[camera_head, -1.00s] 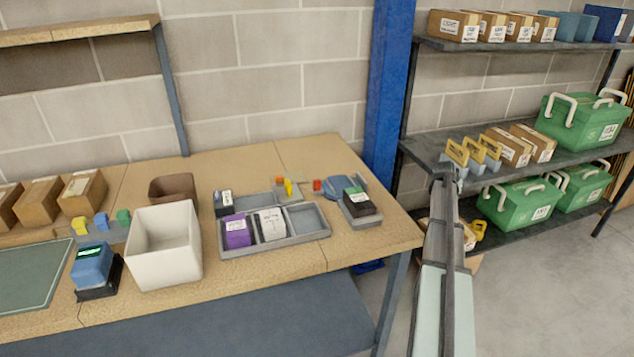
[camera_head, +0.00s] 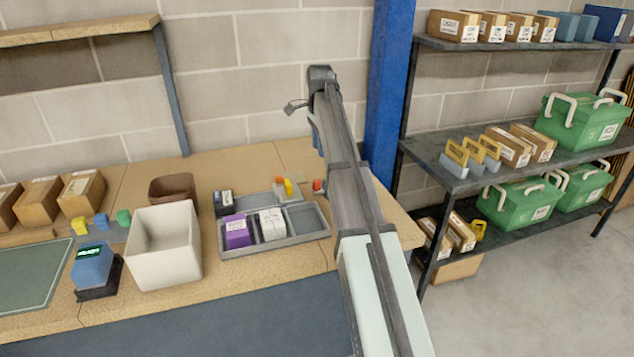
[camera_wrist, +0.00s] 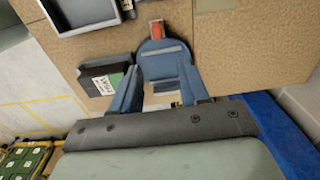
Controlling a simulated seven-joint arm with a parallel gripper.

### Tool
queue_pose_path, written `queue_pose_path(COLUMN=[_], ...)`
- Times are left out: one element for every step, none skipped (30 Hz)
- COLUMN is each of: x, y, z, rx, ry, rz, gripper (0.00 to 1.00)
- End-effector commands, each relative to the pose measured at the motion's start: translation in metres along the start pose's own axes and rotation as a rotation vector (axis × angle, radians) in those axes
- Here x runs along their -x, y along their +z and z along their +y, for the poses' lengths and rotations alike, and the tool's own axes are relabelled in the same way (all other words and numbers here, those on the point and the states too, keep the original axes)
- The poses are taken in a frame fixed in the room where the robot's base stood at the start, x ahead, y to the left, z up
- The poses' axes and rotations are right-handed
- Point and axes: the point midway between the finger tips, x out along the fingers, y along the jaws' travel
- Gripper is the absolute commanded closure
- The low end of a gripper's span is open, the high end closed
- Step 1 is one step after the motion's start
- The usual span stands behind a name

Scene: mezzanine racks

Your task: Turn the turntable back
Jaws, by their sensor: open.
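The turntable (camera_wrist: 152,49) is a round blue-grey disc with a pale raised bar across it, seen in the wrist view. A red-orange piece (camera_wrist: 157,30) stands at its far edge; I cannot tell whether it is fixed to the disc. My gripper (camera_wrist: 160,75) is open and empty, its two blue fingers reaching over the near part of the disc, one to each side. I cannot tell whether they touch it. In the head view my arm hides the disc, and only the red-orange piece (camera_head: 319,185) shows beside the arm.
A black box with a green-and-white label (camera_wrist: 101,84) sits close left of the fingers in the wrist view. A grey divided tray (camera_head: 290,239) with purple and white boxes, and a white bin (camera_head: 165,262), stand left of my arm. A blue post (camera_head: 389,100) rises behind the bench.

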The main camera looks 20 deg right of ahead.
Motion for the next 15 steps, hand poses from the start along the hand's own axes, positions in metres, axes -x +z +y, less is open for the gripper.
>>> queue_pose_path(x=[0.003,0.003,0.002,0.001,-0.001,-0.005,-0.008,-0.012,-0.018,-0.023,-0.028,-0.035,-0.04,-0.045,-0.053], y=[0.006,0.009,0.01,0.011,0.011,0.011,0.011,0.011,0.011,0.011,0.011,0.011,0.011,0.011,0.011], z=[0.001,0.002,0.002,0.003,0.003,0.003,0.003,0.004,0.004,0.004,0.004,0.004,0.004,0.004,0.004], rx=[-0.005,-0.008,-0.011,-0.012,-0.012,-0.012,-0.012,-0.012,-0.012,-0.012,-0.012,-0.012,-0.012,-0.012,-0.012], ry=[0.008,0.011,0.013,0.014,0.015,0.015,0.015,0.015,0.015,0.015,0.015,0.016,0.015,0.015,0.015], rz=[-0.005,-0.007,-0.009,-0.01,-0.01,-0.01,-0.01,-0.01,-0.01,-0.01,-0.01,-0.01,-0.01,-0.01,-0.01], gripper=[0.55,0.55,0.55,0.55,0.55,0.55,0.55,0.55,0.55,0.55,0.55,0.55,0.55,0.55,0.55])
